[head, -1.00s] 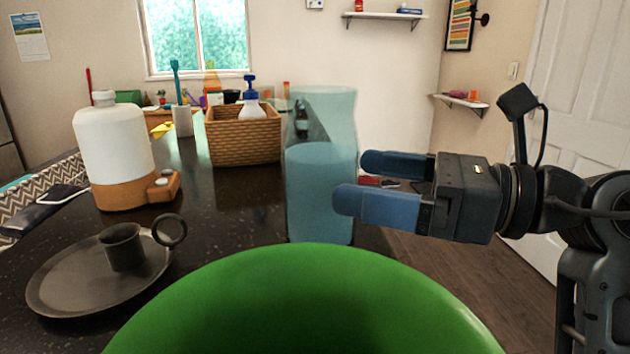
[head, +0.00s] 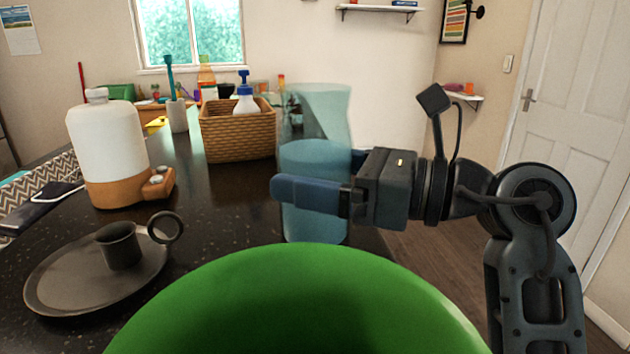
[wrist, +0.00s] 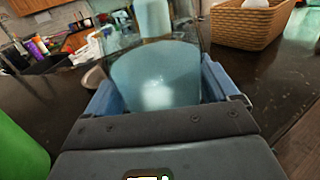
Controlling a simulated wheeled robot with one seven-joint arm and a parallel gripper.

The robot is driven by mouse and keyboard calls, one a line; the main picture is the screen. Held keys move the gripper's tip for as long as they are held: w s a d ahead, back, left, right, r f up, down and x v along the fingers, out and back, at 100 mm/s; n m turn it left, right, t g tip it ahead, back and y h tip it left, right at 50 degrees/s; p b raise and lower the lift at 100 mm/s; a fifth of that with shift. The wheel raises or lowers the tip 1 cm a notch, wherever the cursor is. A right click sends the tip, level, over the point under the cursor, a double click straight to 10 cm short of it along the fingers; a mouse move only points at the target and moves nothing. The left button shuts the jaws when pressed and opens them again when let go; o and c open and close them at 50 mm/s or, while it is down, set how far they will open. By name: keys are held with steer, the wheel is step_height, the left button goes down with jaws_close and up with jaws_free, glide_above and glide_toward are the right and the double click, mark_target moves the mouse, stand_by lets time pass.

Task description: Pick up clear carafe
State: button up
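The clear carafe (head: 312,215) is a tall, bluish see-through vessel with a narrower waist and a flared top. It stands upright on the dark counter near its right edge. My gripper (head: 315,175) reaches in from the right at mid-height of the carafe. One blue finger passes in front of it, and the other is mostly hidden behind it. In the wrist view the carafe (wrist: 157,75) fills the space between the two spread fingers (wrist: 160,95). I cannot tell whether the fingers touch it.
A large green rounded object (head: 300,305) stands in the near foreground. A wicker basket (head: 237,133) with a pump bottle is behind the carafe. A white jug (head: 107,145) with a brown base and a dark candle holder (head: 95,275) are at left. The floor lies open at right.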

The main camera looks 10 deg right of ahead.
steer(key=c, duration=0.9)
steer(key=shift+r, duration=0.15)
